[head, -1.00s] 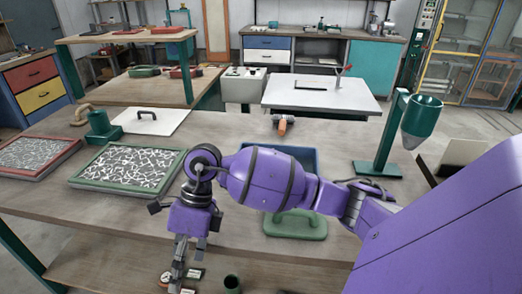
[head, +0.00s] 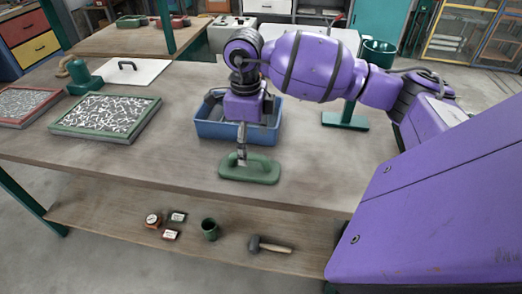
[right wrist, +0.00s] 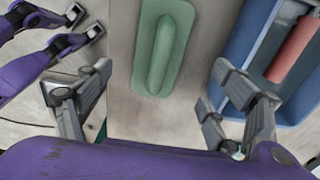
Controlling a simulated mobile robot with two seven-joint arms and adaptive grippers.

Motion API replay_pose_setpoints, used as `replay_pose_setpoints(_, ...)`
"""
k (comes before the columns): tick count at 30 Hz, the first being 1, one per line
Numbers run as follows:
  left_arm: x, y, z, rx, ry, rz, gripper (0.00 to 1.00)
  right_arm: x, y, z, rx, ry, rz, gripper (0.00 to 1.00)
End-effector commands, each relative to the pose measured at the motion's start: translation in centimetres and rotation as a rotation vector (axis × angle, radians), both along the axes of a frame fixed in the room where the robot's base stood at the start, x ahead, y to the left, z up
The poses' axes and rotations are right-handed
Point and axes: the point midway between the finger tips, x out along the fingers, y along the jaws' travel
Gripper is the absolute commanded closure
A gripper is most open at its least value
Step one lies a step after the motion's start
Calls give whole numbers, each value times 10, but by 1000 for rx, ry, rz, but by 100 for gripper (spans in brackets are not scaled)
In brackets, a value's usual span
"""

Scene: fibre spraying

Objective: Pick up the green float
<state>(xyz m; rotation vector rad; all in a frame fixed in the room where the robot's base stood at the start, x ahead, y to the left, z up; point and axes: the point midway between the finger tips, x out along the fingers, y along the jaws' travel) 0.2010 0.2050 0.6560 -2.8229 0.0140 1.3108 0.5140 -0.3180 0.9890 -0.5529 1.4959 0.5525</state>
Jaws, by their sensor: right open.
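The green float (head: 262,174) lies flat on the workbench near its front edge, handle up. It also shows at the top middle of the right wrist view (right wrist: 163,50). My right gripper (head: 241,158) points down over the left part of the float in the head view. In the right wrist view my right gripper (right wrist: 158,95) is open, its fingers apart on either side of the float's line, with nothing between them at the tips that I can see held. The gap in height between fingertips and float is hard to tell.
A blue tray (head: 210,130) stands just behind the float; a red roller (right wrist: 293,48) lies in it. A green-framed panel (head: 72,131) and a white board (head: 135,72) are to the left. A green stand (head: 346,120) is behind right. The bench's front left is clear.

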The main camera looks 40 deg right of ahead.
Motion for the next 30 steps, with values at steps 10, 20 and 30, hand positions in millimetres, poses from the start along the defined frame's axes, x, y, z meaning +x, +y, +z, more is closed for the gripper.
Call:
replay_pose_setpoints(10,16,2,15,3,-35,-3,60,-2,1,-40,2,3,-1,16)
replay_pose_setpoints(20,7,3,11,2,-17,2,60,-1,1,-75,0,0,1,16)
replay_pose_setpoints(30,4,3,11,3,-12,2,60,-1,1,-75,-1,1,1,37)
